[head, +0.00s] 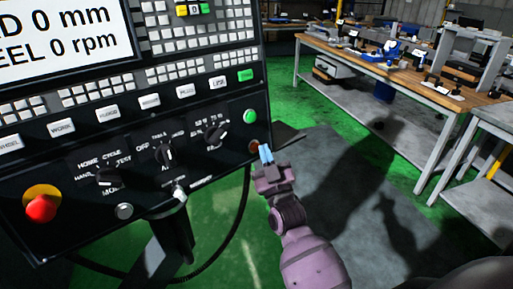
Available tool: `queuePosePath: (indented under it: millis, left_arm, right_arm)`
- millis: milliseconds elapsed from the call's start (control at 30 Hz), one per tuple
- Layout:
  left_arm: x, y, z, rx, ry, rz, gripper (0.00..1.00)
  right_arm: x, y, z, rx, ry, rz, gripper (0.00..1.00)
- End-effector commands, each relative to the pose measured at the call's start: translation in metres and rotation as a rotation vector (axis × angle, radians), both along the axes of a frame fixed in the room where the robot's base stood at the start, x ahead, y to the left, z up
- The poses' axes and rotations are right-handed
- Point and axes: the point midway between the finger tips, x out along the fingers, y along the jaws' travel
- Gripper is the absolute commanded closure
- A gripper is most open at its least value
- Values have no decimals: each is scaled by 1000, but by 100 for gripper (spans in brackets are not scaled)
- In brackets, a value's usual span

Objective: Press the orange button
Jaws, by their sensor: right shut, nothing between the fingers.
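The orange button (253,146) is a small, dark orange disc near the lower right corner of the black control panel, below a green round button (250,116). My right gripper (266,153) has light blue fingertips and is shut and empty. Its tips are just right of the orange button and point up toward the panel's right edge. I cannot tell whether they touch the button or the panel. My left gripper is not in view.
A red mushroom button on a yellow base (41,207) sits at the panel's lower left. Rotary knobs (168,154) line the panel's lower part. A dark cable (243,205) hangs below. A workbench (400,75) with tools stands at the back right; open floor lies between.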

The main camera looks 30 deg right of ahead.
Motion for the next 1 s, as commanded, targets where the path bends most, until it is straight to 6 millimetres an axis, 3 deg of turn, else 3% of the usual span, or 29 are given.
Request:
queuePosePath:
  millis: [1000]
  left_arm:
    - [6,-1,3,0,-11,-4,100]
  right_arm:
    - [7,1,-1,0,0,0,100]
